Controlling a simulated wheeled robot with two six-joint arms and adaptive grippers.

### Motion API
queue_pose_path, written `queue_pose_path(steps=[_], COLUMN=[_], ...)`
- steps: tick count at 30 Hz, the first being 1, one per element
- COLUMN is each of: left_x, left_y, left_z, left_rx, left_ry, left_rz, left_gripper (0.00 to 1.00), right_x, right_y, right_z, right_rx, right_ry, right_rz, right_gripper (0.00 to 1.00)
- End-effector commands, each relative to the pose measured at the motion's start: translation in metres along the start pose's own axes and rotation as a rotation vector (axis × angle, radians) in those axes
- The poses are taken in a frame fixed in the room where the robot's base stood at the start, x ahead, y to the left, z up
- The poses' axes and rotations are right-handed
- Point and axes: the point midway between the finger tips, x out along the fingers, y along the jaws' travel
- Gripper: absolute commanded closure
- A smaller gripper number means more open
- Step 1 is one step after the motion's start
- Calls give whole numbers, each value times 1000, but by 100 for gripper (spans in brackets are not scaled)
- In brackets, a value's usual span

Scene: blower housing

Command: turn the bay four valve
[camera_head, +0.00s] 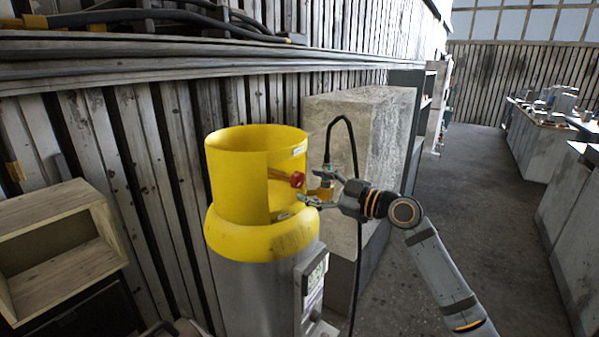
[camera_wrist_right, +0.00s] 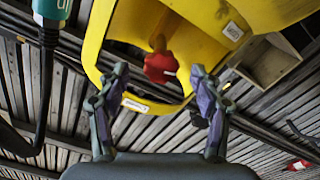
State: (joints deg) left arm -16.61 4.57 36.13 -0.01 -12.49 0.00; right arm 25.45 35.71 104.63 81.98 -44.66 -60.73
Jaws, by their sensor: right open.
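A red valve knob (camera_head: 297,180) shows in the opening of a yellow collar (camera_head: 235,165) on top of a grey cylinder (camera_head: 255,290). My right gripper (camera_head: 308,200) is just right of and slightly below the knob in the head view. In the right wrist view, the red knob (camera_wrist_right: 161,66) lies ahead of my open right gripper (camera_wrist_right: 164,85), between the lines of its two fingers and apart from them. Nothing is between the fingertips. The yellow collar (camera_wrist_right: 97,40) surrounds the knob there. No bay number is readable. My left gripper is not in view.
A black hose (camera_head: 354,150) with a green connector (camera_head: 327,170) hangs right beside the collar, close to my right gripper. A concrete block (camera_head: 375,110) stands behind. A wooden box (camera_head: 60,240) is at left. The floor (camera_head: 470,210) to the right is open.

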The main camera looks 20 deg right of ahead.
Motion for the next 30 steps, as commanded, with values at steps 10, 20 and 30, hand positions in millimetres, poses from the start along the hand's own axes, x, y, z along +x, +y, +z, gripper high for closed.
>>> queue_pose_path(steps=[10, 20, 30], left_x=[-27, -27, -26], left_y=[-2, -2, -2], left_z=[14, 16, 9], left_rx=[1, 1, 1], left_ry=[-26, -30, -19], left_rz=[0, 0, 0], left_gripper=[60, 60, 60], right_x=[42, 44, 44], right_y=[0, -1, -1], right_z=[-2, 1, 0], right_rx=[1, 0, 0], right_ry=[0, -1, -1], right_rz=[-1, -1, -1], right_gripper=[34, 38, 85])
